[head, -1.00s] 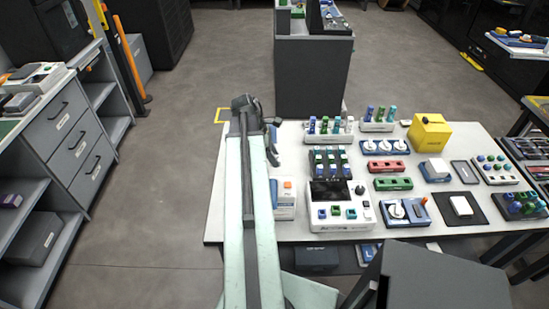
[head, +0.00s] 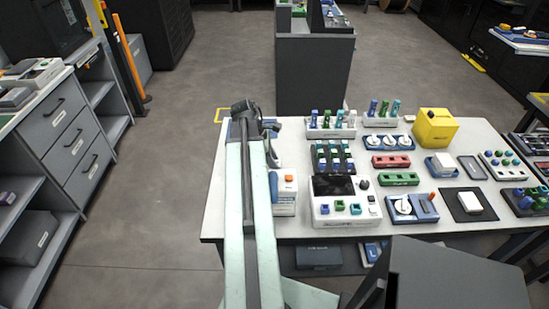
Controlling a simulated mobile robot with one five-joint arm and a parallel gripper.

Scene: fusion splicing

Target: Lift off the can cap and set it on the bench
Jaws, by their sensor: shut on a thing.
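My gripper (head: 269,128) is at the far end of my outstretched arm, over the back left part of the bench (head: 300,229). It is small and dark in the head view. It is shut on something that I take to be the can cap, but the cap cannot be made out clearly. The can cannot be told apart either, as my arm covers that left strip of the bench.
Right of my arm stand a white device with a dark screen (head: 332,186), racks of coloured bottles (head: 331,124), a yellow box (head: 434,128) and red (head: 391,161) and green (head: 396,179) blocks. The bench's front left edge is bare. Grey drawers (head: 62,137) stand at left.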

